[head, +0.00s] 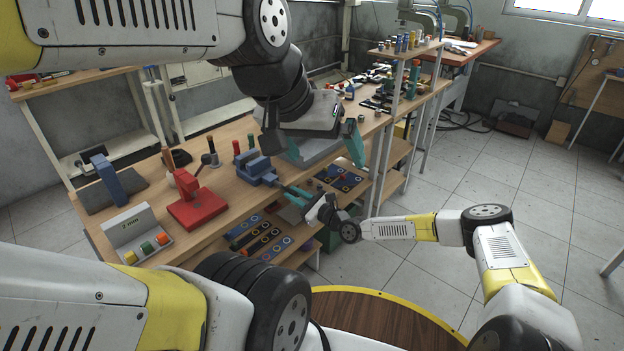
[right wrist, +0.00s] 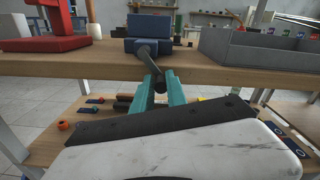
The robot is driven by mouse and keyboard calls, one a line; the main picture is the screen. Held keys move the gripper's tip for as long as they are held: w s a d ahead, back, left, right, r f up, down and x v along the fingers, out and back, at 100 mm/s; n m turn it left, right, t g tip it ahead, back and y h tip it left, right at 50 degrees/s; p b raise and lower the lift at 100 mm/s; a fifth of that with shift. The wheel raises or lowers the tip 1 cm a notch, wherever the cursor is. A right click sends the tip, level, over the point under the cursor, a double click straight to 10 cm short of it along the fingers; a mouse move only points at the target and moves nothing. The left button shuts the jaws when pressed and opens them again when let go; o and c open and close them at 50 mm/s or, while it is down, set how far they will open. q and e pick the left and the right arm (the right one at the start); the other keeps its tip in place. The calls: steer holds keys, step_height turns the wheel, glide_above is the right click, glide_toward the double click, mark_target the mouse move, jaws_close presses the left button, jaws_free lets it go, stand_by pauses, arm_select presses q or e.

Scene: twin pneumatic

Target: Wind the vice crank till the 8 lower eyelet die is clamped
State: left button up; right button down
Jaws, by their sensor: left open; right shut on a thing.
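The blue vice (head: 257,170) stands at the front edge of the workbench; it also shows in the right wrist view (right wrist: 150,27). Its dark crank (right wrist: 149,62) hangs down in front of the bench edge. My right gripper (head: 291,194) is at the crank from the front, and in the right wrist view its teal fingers are shut on the crank's lower end. My left gripper (head: 314,146) is open and empty, above the bench to the right of the vice. I cannot make out the 8 lower eyelet die or whether the jaws touch it.
A red press (head: 192,205) stands left of the vice. A grey tray (right wrist: 255,48) is on the bench right of the vice, under my left gripper. A holder marked 2 mm (head: 135,232) sits at the front left. A lower shelf (right wrist: 42,137) holds several dies.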

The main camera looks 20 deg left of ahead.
steer(key=shift+r+m, duration=0.2)
steer(key=shift+m, duration=0.2)
steer(key=shift+w, duration=0.1)
steer(key=c, duration=1.5)
jaws_free()
steer(key=shift+o, duration=0.6)
steer(key=shift+f, duration=0.1)
steer(key=v, duration=0.7)
steer(key=shift+s+d, duration=0.2)
steer(key=shift+d, duration=0.15)
